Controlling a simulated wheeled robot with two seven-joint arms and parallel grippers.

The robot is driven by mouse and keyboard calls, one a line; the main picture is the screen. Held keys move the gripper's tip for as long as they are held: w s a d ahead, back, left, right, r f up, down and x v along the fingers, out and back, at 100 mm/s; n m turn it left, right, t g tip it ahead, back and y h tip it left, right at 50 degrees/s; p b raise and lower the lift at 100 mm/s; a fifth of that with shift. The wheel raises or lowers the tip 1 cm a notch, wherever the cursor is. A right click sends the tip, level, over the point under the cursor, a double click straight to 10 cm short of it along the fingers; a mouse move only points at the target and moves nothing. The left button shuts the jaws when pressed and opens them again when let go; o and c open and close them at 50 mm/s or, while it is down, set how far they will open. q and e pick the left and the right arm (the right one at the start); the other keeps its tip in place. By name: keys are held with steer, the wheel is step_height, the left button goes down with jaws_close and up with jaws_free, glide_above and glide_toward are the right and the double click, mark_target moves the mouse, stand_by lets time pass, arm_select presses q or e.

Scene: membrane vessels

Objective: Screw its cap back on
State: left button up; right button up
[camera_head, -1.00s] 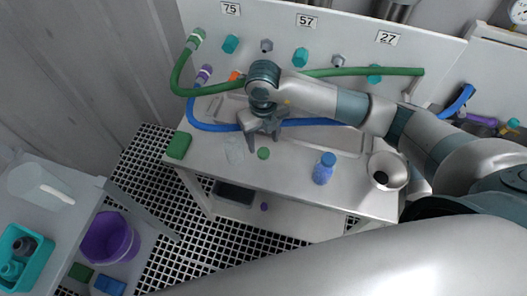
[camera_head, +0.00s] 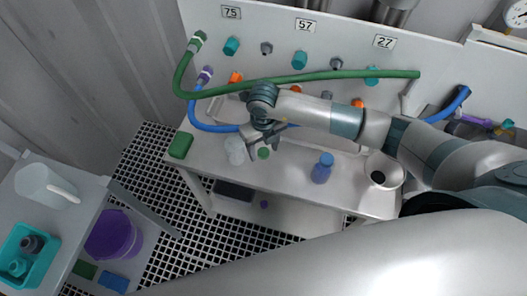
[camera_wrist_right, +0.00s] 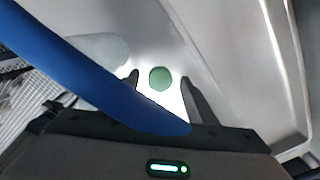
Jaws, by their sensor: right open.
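A green round cap (camera_head: 263,153) lies on the metal bench top. A clear, whitish vessel (camera_head: 235,150) stands just left of it; its top is hard to make out. My right gripper (camera_head: 264,146) is open above the cap. In the right wrist view the cap (camera_wrist_right: 160,78) shows between the two fingertips (camera_wrist_right: 160,84), apart from both, and the pale vessel (camera_wrist_right: 100,48) is up and left of it. My left gripper is not in view.
A blue hose (camera_wrist_right: 80,70) crosses close in front of the wrist camera. A green hose (camera_head: 320,77) runs along the back panel. A green block (camera_head: 180,145) lies at the left.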

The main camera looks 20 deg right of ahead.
mark_target(263, 152)
steer(key=shift+c, duration=0.3)
steer(key=c, duration=1)
steer(key=shift+c, duration=0.2)
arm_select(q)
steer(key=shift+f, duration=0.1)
arm_select(e)
steer(key=shift+r, duration=0.15)
steer(key=shift+w+r+b, duration=0.1)
steer(key=shift+r+b, duration=0.35)
steer(key=shift+r, duration=0.2)
step_height(263, 152, up, 2)
steer(key=shift+r+b, duration=0.25)
steer(key=shift+b, duration=0.35)
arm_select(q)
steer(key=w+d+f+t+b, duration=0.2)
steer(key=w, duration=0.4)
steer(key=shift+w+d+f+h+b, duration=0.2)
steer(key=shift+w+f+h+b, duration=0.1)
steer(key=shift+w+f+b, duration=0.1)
arm_select(e)
steer(key=s+d+r, duration=0.6)
steer(key=s+r, duration=0.1)
steer(key=s, duration=0.2)
steer(key=shift+s+d, duration=0.35)
steer(key=shift+d, duration=0.05)
